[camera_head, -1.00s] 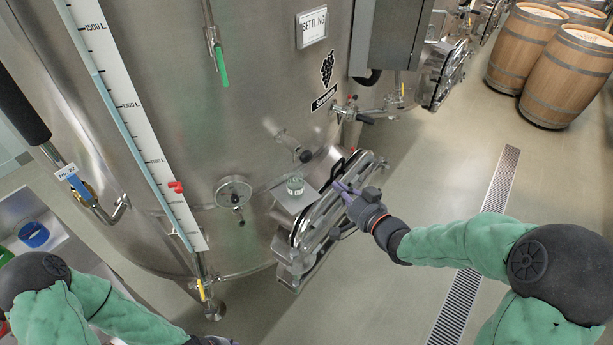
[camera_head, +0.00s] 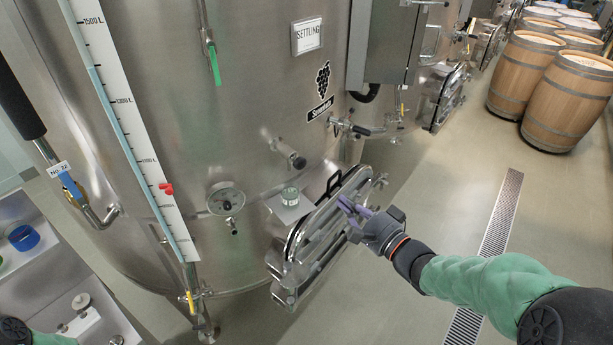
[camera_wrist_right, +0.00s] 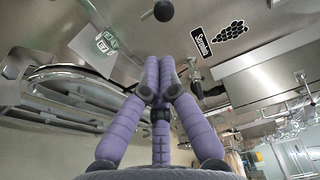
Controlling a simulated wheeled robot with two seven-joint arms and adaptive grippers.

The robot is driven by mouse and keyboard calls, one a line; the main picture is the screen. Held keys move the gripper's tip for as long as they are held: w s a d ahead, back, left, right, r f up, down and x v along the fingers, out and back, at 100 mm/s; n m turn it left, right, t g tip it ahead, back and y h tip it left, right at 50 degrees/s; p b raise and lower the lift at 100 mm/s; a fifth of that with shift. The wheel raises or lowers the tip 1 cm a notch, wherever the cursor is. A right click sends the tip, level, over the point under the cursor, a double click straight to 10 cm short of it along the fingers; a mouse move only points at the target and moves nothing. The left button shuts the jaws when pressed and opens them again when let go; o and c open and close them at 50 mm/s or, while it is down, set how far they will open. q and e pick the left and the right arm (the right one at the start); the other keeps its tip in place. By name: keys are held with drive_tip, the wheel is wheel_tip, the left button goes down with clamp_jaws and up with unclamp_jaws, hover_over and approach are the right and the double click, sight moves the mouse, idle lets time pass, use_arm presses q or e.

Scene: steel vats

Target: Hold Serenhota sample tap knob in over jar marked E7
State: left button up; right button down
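The steel vat with the black grape label (camera_head: 320,108) has a sample tap with a dark round knob (camera_head: 298,161), also at the top of the right wrist view (camera_wrist_right: 163,10). A small glass jar (camera_head: 290,195) stands upright on a steel shelf (camera_head: 287,210) below and slightly left of the knob. The jar also shows in the right wrist view (camera_wrist_right: 105,42); I cannot read its mark. My right gripper (camera_head: 345,204) is right of the jar, over the hatch, apart from knob and jar. Its purple fingers (camera_wrist_right: 159,60) meet, with nothing between them. My left gripper is out of view.
The hatch (camera_head: 320,232) with its black handle (camera_head: 334,182) juts out beside the shelf. A dial gauge (camera_head: 226,199) and a level scale (camera_head: 135,125) are to the left. Barrels (camera_head: 565,95) stand at the back right. The floor by the drain (camera_head: 490,235) is clear.

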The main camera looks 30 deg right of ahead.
sight(302, 167)
drive_tip(key=w, duration=0.4)
drive_tip(key=w+a, duration=0.1)
drive_tip(key=w, duration=0.4)
drive_tip(key=w+a, duration=0.1)
drive_tip(key=w, duration=0.4)
drive_tip(key=shift+p, duration=0.3)
